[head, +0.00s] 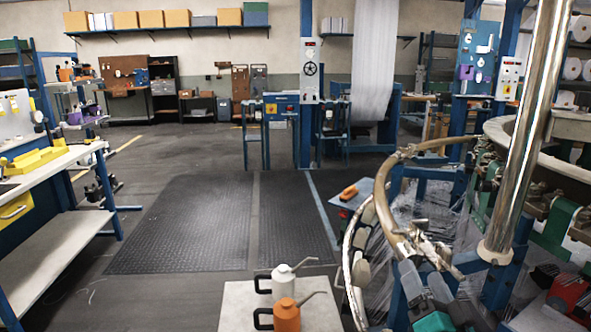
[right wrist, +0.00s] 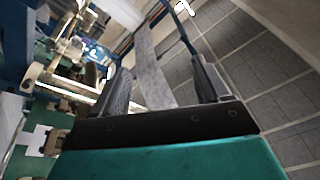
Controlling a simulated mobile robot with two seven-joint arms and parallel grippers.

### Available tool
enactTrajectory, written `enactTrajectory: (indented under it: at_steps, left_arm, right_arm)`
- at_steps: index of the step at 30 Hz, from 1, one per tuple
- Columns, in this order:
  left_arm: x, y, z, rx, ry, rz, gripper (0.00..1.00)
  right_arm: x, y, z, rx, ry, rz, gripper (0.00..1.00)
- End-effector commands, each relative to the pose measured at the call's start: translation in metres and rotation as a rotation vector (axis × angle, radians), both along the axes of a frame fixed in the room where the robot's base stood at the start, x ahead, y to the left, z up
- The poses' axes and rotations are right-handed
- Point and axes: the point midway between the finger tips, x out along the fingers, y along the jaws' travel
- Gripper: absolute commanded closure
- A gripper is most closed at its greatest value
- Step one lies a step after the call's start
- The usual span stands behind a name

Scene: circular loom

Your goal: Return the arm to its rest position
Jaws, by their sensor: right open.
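My right gripper (right wrist: 165,76) shows in the right wrist view, with a teal body and two black fingers. The fingers stand well apart and nothing is held between them. The circular loom (head: 547,160) fills the right side of the head view, with a pale curved ring and a polished upright post (head: 522,130). In the right wrist view, pale metal loom parts (right wrist: 62,80) show to the left of the fingers. Whether the gripper touches them I cannot tell. My left gripper is in neither view.
An orange oil can (head: 287,317) and a white oil can (head: 284,282) stand on a pale stand (head: 235,300) at the bottom centre. A workbench (head: 55,235) stands at left. Dark floor mats (head: 190,225) lie clear in the middle.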

Motion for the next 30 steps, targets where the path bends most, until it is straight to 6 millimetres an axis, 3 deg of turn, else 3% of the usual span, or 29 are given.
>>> enactTrajectory:
  at_steps: [1,6,9,12,15,18,27,30]
  left_arm:
    - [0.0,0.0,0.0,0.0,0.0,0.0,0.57]
    - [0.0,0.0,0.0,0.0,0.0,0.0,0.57]
    - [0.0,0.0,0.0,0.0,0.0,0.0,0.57]
    - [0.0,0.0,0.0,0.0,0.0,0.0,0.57]
    - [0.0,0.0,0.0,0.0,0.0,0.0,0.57]
    - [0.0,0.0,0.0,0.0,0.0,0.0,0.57]
    - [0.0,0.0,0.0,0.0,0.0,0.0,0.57]
    - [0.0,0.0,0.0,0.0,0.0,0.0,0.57]
  right_arm:
    - [-0.017,0.01,-0.039,-0.085,0.11,0.014,0.24]
    - [-0.083,0.039,-0.146,-0.368,0.427,0.092,0.24]
    - [-0.127,0.05,-0.193,-0.51,0.575,0.152,0.24]
    - [-0.165,0.057,-0.224,-0.615,0.681,0.207,0.24]
    - [-0.189,0.061,-0.242,-0.683,0.745,0.246,0.24]
    - [-0.201,0.062,-0.249,-0.714,0.773,0.264,0.24]
    - [-0.202,0.062,-0.251,-0.718,0.778,0.267,0.24]
    - [-0.202,0.062,-0.251,-0.717,0.777,0.267,0.33]
